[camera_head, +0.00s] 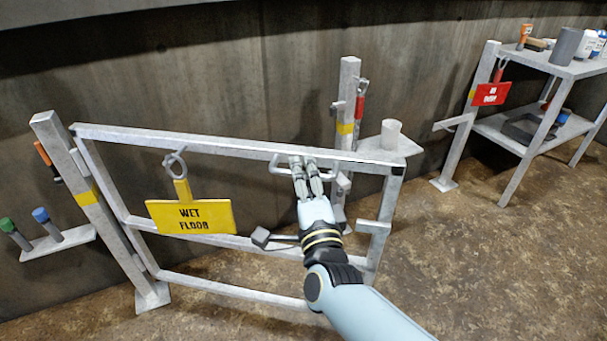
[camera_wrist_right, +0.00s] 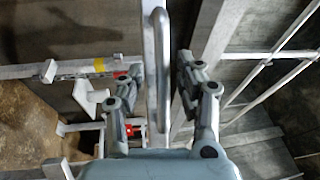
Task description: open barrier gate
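The barrier gate (camera_head: 222,146) is a grey metal frame attached to a post (camera_head: 95,190) at the left. Its free right end stands apart from and nearer to me than the other post (camera_head: 347,105). A yellow WET FLOOR sign (camera_head: 190,216) hangs from its top rail. A loop handle (camera_head: 277,171) sits near the right of that rail. My right gripper (camera_head: 306,168) is at the handle; in the right wrist view the handle bar (camera_wrist_right: 157,85) runs between its spread fingers (camera_wrist_right: 160,78), with gaps on both sides. My left gripper is not in view.
A small shelf (camera_head: 405,145) with a white cup (camera_head: 391,134) is beside the right post. A metal rack (camera_head: 560,68) with bottles and a red sign (camera_head: 491,94) stands at the far right. A concrete wall is behind; the brown floor at the lower right is clear.

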